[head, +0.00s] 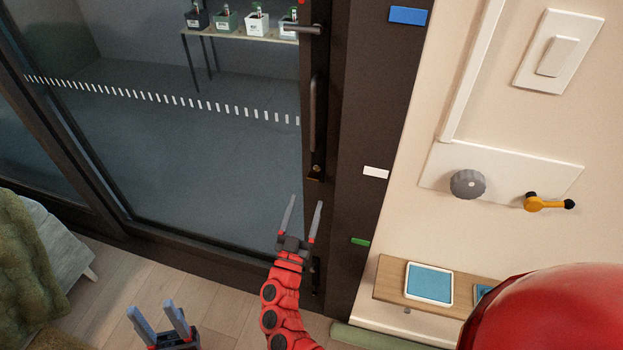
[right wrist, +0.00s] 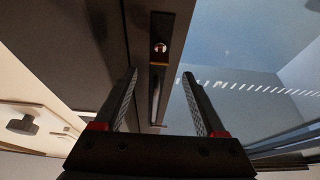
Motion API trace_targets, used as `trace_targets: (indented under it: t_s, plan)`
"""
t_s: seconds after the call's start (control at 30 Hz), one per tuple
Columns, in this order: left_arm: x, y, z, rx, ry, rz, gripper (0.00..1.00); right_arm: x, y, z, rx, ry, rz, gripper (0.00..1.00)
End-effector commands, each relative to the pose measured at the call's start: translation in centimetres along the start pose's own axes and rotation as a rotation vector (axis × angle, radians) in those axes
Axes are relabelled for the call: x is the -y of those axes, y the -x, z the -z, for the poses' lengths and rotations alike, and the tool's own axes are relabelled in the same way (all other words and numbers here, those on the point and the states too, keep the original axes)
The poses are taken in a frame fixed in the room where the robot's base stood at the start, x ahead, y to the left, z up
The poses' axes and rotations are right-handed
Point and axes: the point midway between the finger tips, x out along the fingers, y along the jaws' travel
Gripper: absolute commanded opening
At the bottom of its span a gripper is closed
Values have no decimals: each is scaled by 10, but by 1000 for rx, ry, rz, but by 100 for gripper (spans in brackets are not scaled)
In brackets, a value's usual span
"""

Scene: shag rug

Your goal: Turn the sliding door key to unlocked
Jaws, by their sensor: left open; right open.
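The glass sliding door (head: 200,150) has a dark frame with a long vertical pull handle (head: 317,110). Below the handle is a small dark lock plate with a brass-coloured key spot (head: 315,178). In the right wrist view the lock plate (right wrist: 164,27) has a round, light keyhole part (right wrist: 160,48); the key's turn position is too small to tell. My right gripper (head: 303,203) is open and empty, just below the lock in the head view, with the lock ahead between its fingers (right wrist: 160,78). My left gripper (head: 157,312) is open and empty, low at the bottom left.
A sofa (head: 40,250) stands left. Wooden floor is clear between.

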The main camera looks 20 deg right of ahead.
Motion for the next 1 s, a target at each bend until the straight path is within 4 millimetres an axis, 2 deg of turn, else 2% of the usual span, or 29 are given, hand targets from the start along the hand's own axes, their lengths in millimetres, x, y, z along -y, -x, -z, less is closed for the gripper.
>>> trace_targets:
  t_s: [0.03, 0.1, 0.3, 0.5, 0.77, 1.0]
  plan:
    - [0, -3, 1, 0, 0, 0, 50, 1, -14, 3, -3, -1, -1, 72]
    - [0, -4, 1, 0, 0, 0, 50, 1, -29, 2, -3, -1, 0, 72]
    - [0, -7, 1, 0, 0, 0, 50, 0, -62, 2, -3, 0, 0, 72]
    - [0, -7, 1, 0, 0, 0, 50, 0, -74, 0, 1, 1, 1, 72]
    - [0, -7, 1, 0, 0, 0, 50, 0, -75, 0, 1, 0, 1, 72]
    - [0, -7, 1, 0, 0, 0, 50, 0, -75, 0, 0, 0, 1, 29]
